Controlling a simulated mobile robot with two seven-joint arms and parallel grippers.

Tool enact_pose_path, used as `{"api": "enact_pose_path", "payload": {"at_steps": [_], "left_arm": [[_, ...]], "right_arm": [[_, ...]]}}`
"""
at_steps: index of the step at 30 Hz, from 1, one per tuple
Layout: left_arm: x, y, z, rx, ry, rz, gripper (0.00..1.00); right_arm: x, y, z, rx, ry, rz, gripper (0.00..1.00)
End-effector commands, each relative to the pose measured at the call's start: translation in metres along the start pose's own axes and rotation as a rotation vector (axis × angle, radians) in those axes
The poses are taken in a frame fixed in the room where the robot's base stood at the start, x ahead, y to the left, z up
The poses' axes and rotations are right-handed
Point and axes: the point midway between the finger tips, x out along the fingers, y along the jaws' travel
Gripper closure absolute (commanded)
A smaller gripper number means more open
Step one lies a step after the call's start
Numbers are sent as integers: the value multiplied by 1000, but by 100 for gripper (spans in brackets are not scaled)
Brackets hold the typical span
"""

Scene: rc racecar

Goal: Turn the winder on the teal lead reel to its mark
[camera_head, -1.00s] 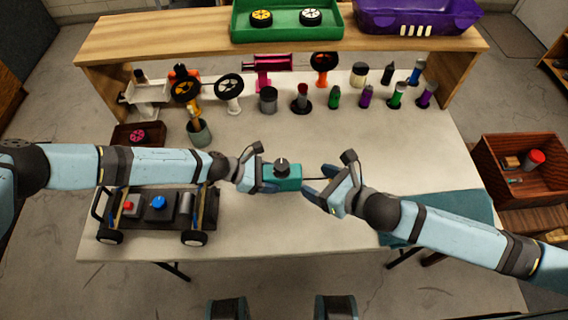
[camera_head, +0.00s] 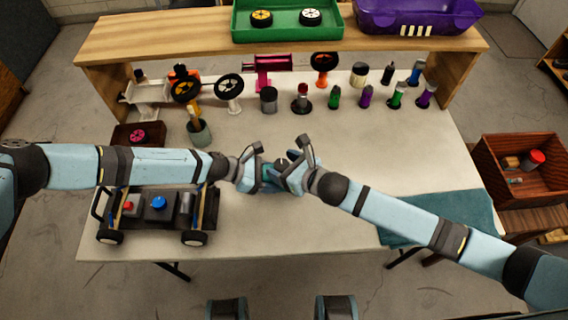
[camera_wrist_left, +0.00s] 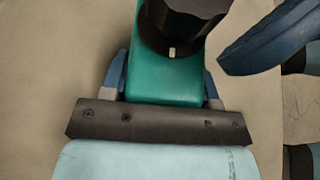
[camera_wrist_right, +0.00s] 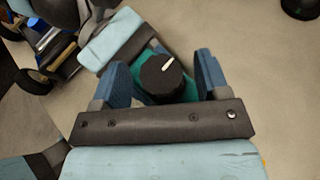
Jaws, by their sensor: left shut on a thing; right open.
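The teal lead reel (camera_wrist_left: 165,78) fills the middle of the left wrist view, with a black round winder (camera_wrist_left: 182,25) on top. A short pale mark shows on the winder's side there. My left gripper (camera_head: 262,178) is shut on the teal reel and holds it over the table. My right gripper (camera_head: 288,172) is open, close beside the left one. In the right wrist view the winder (camera_wrist_right: 161,77) sits between the two open blue fingers (camera_wrist_right: 164,75), with a white pointer line on its top. In the head view the grippers mostly hide the reel.
A small car chassis (camera_head: 170,220) stands at the table's front left. Several wheels, bottles and cylinders stand along the back below a wooden shelf (camera_head: 200,30). A teal cloth (camera_head: 440,215) lies at the right. The middle right of the white table (camera_head: 390,150) is clear.

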Motion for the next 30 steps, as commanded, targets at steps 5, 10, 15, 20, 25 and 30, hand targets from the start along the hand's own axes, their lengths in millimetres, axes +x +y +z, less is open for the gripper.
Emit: {"api": "enact_pose_path", "payload": {"at_steps": [5,10,15,20,25,30], "left_arm": [[0,0,0,0,0,0,66],[0,0,0,0,0,0,66],[0,0,0,0,0,0,66],[0,0,0,0,0,0,66],[0,0,0,1,0,0,66],[0,0,0,1,0,-1,66]], "right_arm": [[0,0,0,0,0,0,43],[0,0,0,0,0,0,81],[0,0,0,2,1,-4,81],[0,2,0,13,2,-30,81],[0,3,-1,46,3,-107,81],[1,5,0,100,2,-231,81]]}}
